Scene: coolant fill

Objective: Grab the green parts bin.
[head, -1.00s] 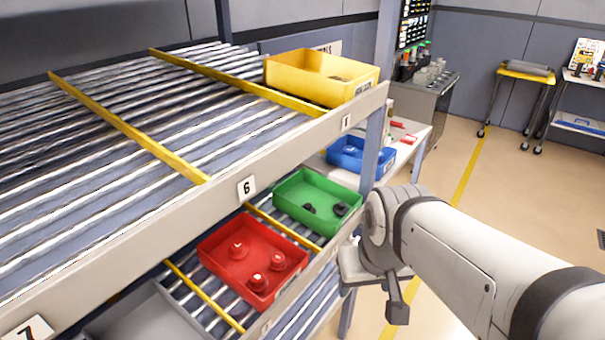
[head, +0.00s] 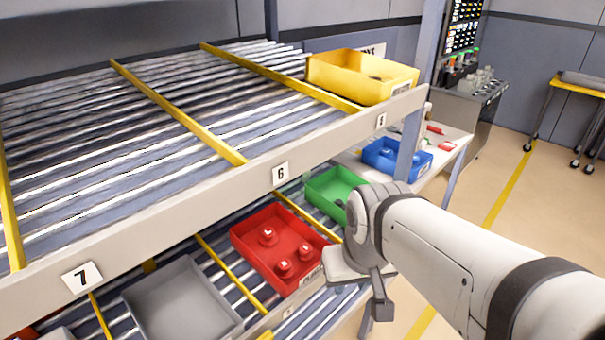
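The green parts bin (head: 320,200) sits on the lower roller shelf, just right of the red bin, with dark parts inside. My arm's wrist hides its right side. My gripper (head: 380,300) is in front of the shelf's edge, below and right of the green bin. It looks apart from the bin. One dark finger points down; the other is hidden or not clear, so I cannot tell how far the gripper is open.
A red bin (head: 262,232) with red parts and a grey bin (head: 190,318) share the lower shelf. A yellow bin (head: 345,88) stands on the upper shelf. A blue bin (head: 378,158) is on a white table behind. Open floor (head: 510,190) lies to the right.

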